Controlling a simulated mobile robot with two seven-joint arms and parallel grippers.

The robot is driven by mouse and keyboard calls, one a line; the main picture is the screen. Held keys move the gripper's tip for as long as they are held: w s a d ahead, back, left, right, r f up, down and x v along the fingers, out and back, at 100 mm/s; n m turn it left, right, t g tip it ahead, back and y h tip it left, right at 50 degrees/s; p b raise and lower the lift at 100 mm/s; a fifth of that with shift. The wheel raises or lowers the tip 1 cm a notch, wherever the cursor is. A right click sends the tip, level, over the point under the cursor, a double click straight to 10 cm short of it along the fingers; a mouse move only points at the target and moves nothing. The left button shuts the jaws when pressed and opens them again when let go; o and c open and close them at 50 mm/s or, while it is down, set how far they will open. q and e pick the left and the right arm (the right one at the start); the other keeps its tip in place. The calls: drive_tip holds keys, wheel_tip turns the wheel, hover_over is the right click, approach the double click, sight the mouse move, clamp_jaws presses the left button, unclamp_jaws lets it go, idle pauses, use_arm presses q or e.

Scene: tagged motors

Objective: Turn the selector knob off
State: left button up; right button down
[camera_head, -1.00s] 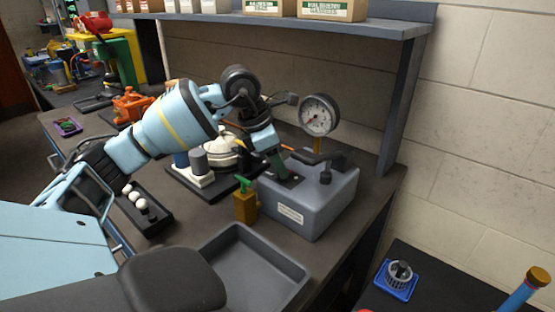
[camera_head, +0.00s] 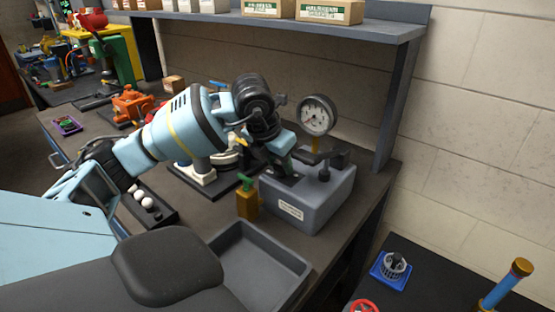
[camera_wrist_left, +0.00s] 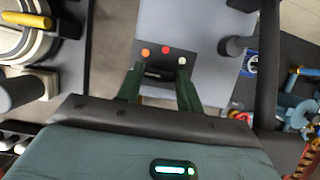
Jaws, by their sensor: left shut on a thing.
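The grey box (camera_head: 312,205) with a pale label stands on the bench, with a round pressure gauge (camera_head: 317,115) behind it. My left gripper (camera_head: 283,172) points down at the box's top, at its left side. In the left wrist view the green fingers (camera_wrist_left: 159,82) stand on both sides of a dark selector knob (camera_wrist_left: 160,74), and they are shut on it. Orange, red and white dots (camera_wrist_left: 165,50) lie on the panel just beyond the knob. The fingers and wrist hide much of the knob, so its exact pointing direction is unclear. My right gripper is not in view.
A dark lever fitting (camera_head: 324,160) rises from the box's top beside my gripper. A brass valve with a green handle (camera_head: 247,200) stands close at the left. A grey tray (camera_head: 258,262) lies in front. A shelf (camera_head: 390,32) overhangs the back.

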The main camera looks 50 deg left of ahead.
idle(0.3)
use_arm(q)
drive_tip(key=o, duration=1)
drive_tip(key=v, duration=0.7)
drive_tip(key=shift+s+d+r, duration=0.1)
drive_tip(key=shift+s+r, duration=0.05)
drive_tip(key=shift+r, duration=0.25)
